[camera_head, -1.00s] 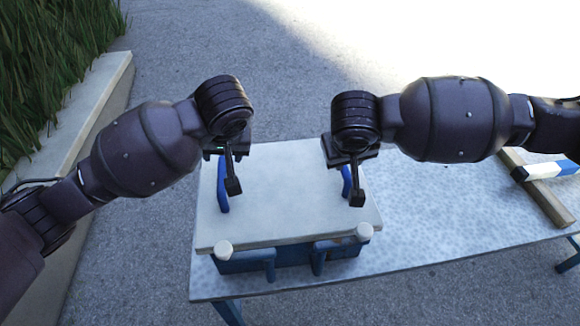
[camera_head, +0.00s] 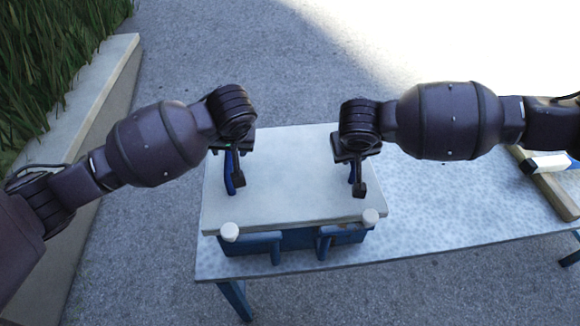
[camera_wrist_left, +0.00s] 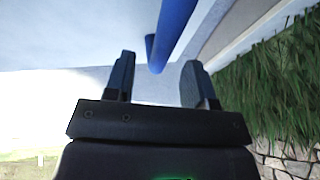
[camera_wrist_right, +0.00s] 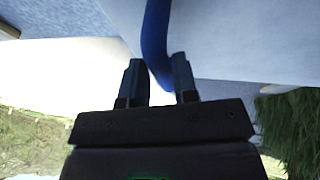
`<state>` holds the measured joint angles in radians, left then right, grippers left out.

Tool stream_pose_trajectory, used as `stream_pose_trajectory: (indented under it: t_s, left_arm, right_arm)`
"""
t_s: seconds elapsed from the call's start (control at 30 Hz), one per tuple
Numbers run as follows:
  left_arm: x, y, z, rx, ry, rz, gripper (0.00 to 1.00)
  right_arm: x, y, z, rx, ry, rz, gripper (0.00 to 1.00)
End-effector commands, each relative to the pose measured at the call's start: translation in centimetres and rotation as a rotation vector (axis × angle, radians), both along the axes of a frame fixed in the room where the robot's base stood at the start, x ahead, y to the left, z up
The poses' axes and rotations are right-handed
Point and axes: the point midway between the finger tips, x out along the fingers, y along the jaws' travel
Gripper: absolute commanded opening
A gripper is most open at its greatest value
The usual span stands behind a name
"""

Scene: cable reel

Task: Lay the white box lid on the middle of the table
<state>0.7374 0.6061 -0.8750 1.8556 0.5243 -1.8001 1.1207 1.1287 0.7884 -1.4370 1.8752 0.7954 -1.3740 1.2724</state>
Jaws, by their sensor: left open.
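The white box lid (camera_head: 290,185) lies flat on top of a blue box (camera_head: 297,239) at the left part of the table (camera_head: 440,220). A blue handle stands up near each side of the lid. My left gripper (camera_wrist_left: 158,78) is open at the left handle (camera_wrist_left: 172,35), whose end lies between the fingers without a visible grip. My right gripper (camera_wrist_right: 158,82) is open at the right handle (camera_wrist_right: 155,40), which runs between its fingers, closer to one of them. In the head view the arms partly cover both handles.
The speckled table top is clear in its middle, right of the box. A wooden beam (camera_head: 548,185) and a blue-and-white object (camera_head: 550,163) lie at the right end. A low wall (camera_head: 100,110) with grass runs along the left.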

Motion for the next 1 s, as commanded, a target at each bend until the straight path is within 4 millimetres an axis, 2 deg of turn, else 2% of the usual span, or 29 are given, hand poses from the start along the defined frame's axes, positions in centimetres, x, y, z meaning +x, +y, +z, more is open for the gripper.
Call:
stream_pose_trajectory:
  t_s: [0.1, 0.3, 0.7, 0.87, 0.9, 1.0]
  left_arm:
    - [0.6, 0.4, -1.5, 0.002, 0.001, 0.002, 0.5]
    - [1.2, 0.8, -2.9, 0.0, -0.001, 0.001, 0.5]
    - [1.3, 0.9, -3.3, 0.001, -0.001, 0.001, 0.5]
    - [1.3, 0.9, -3.3, 0.001, -0.001, 0.001, 0.26]
    - [1.3, 0.9, -3.3, 0.001, -0.001, 0.001, 0.19]
    - [1.3, 0.9, -3.3, 0.001, -0.001, 0.001, 0.04]
  right_arm:
    - [0.6, -0.2, -1.5, -0.001, 0.0, 0.0, 0.27]
    - [1.3, -0.4, -2.9, -0.001, 0.0, 0.0, 0.27]
    - [1.5, -0.5, -3.3, 0.0, -0.001, 0.0, 0.27]
    - [1.5, -0.5, -3.3, 0.0, -0.001, 0.0, 0.03]
    - [1.5, -0.5, -3.3, 0.0, -0.001, 0.0, 0.0]
    - [1.5, -0.5, -3.3, 0.0, -0.001, 0.0, 0.0]
